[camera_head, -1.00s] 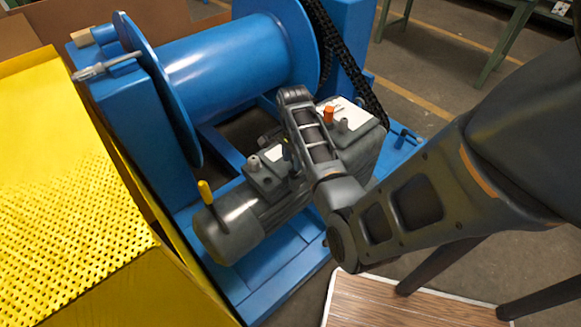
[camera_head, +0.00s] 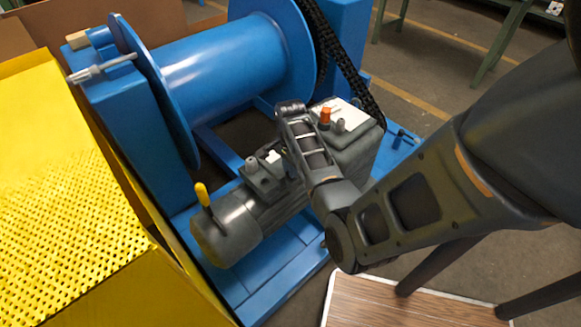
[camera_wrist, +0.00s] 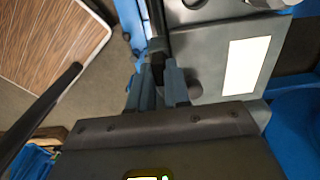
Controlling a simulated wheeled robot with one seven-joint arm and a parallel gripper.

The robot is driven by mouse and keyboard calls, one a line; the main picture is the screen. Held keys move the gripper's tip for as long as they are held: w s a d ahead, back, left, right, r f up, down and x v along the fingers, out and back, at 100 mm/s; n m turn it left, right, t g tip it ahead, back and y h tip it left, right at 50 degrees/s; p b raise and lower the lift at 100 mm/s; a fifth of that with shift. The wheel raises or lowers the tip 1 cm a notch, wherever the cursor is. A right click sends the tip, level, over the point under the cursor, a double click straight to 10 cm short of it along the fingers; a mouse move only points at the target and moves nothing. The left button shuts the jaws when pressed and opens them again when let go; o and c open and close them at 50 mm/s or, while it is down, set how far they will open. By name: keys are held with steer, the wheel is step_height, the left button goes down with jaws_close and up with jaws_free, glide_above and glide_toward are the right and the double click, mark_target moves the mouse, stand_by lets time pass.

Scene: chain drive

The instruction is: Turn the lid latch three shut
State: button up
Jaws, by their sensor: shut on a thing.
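In the wrist view my gripper (camera_wrist: 161,76) has its two blue-grey fingers closed on a narrow dark piece (camera_wrist: 157,48), which looks like a latch at the edge of a grey housing (camera_wrist: 208,65). I cannot read a number on it. In the head view the grey housing (camera_head: 357,150) stands on the blue frame, with an orange knob (camera_head: 325,117) and a grey knob (camera_head: 341,126) on top. My wrist hides the fingers and the held piece there.
A grey motor (camera_head: 228,232) with a yellow-tipped lever (camera_head: 203,195) is left of my wrist. A blue drum (camera_head: 220,65) and a black chain (camera_head: 350,75) stand behind. A yellow perforated guard (camera_head: 60,220) is at the left. A wood-topped surface (camera_head: 410,305) lies at the lower right.

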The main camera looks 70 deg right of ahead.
jaws_close()
steer(key=shift+r+n+p, duration=0.1)
steer(key=shift+n+p, duration=0.25)
steer(key=shift+n, duration=0.05)
steer(key=n+p, duration=0.2)
steer(key=n, duration=0.1)
steer(key=shift+s, duration=0.15)
steer(key=n+p, duration=0.2)
steer(key=n, duration=0.3)
steer(key=shift+s, duration=0.1)
steer(key=n+p, duration=0.1)
steer(key=n, duration=0.8)
steer(key=shift+s+d+p, duration=0.1)
steer(key=shift+p, duration=0.3)
steer(key=shift+n, duration=0.3)
